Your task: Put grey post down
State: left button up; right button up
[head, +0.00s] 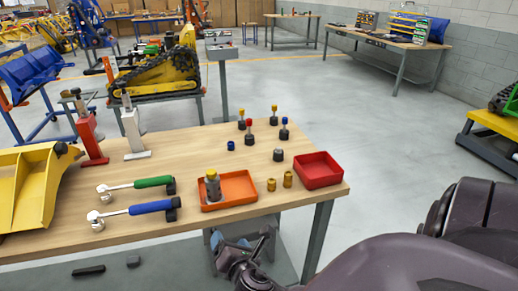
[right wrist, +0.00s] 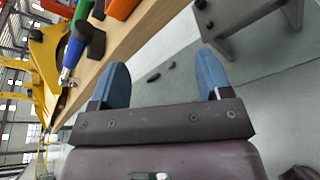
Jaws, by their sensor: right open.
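A grey post-like piece with a yellowish top (head: 212,187) stands upright in the orange tray (head: 240,196) near the table's front edge. A short grey piece (head: 278,155) stands on the wooden table behind the tray; I cannot tell which of them is the grey post. My right gripper (head: 240,243) is low in front of the table edge, below the tray. In the right wrist view its blue fingers (right wrist: 161,78) are wide apart with nothing between them. My left gripper is not in view.
A red tray (head: 318,170) is at the table's right corner, beside two brass pieces (head: 280,182). Several colour-topped posts (head: 248,136) stand behind. Green-handled (head: 150,183) and blue-handled (head: 150,208) tools and a yellow bucket part (head: 35,185) lie left.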

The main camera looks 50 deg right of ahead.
jog(key=s+a+f+m+g+y, duration=0.1)
jog(key=s+f+m+y, duration=0.2)
jog(key=m, duration=0.8)
jog(key=s+a+f+m+g+y, duration=0.1)
jog(key=s+f+m+y, duration=0.2)
jog(key=s+f+m, duration=0.4)
jog(key=s+m, duration=0.4)
jog(key=shift+a+f, duration=0.15)
jog(key=shift+f, duration=0.2)
jog(key=shift+g, duration=0.3)
